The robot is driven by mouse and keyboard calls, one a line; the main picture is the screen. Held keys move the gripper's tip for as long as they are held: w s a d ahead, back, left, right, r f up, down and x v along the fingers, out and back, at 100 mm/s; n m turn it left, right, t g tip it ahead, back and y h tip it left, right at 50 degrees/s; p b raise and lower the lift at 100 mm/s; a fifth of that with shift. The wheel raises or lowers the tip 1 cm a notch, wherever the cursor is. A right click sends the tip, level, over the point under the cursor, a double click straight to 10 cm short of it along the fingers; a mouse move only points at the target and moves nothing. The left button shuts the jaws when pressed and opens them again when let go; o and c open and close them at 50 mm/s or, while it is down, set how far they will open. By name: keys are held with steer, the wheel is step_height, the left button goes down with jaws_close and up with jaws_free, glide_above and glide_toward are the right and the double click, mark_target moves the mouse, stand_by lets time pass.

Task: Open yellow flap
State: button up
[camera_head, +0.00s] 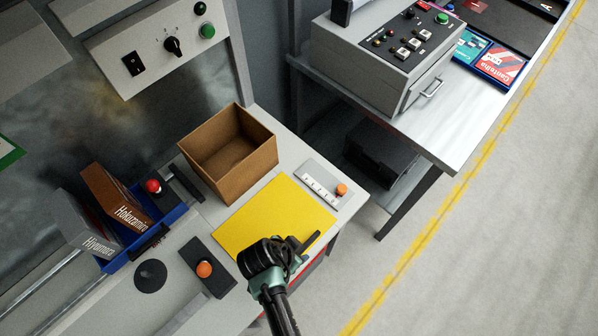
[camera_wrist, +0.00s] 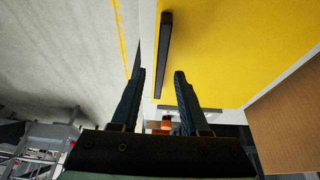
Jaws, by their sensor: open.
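The yellow flap (camera_head: 275,212) lies flat and closed on the grey bench, between the cardboard box and the front edge. In the wrist view the flap (camera_wrist: 240,50) fills the upper right. A long black handle bar (camera_wrist: 163,55) runs along its left part there. My gripper (camera_head: 293,247) hangs over the flap's front corner in the head view, hiding part of it. In the wrist view my gripper (camera_wrist: 159,73) is open, and the bar appears between its two fingers. I cannot tell whether the fingers touch the bar.
An open cardboard box (camera_head: 228,150) stands behind the flap. A grey switch panel with an orange button (camera_head: 341,189) lies right of it. A black button box (camera_head: 206,272) is at left, beside a blue bin (camera_head: 150,238). The floor at right is clear.

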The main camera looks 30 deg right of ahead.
steer(key=shift+x, duration=1.25)
jaws_close()
stand_by(0.6)
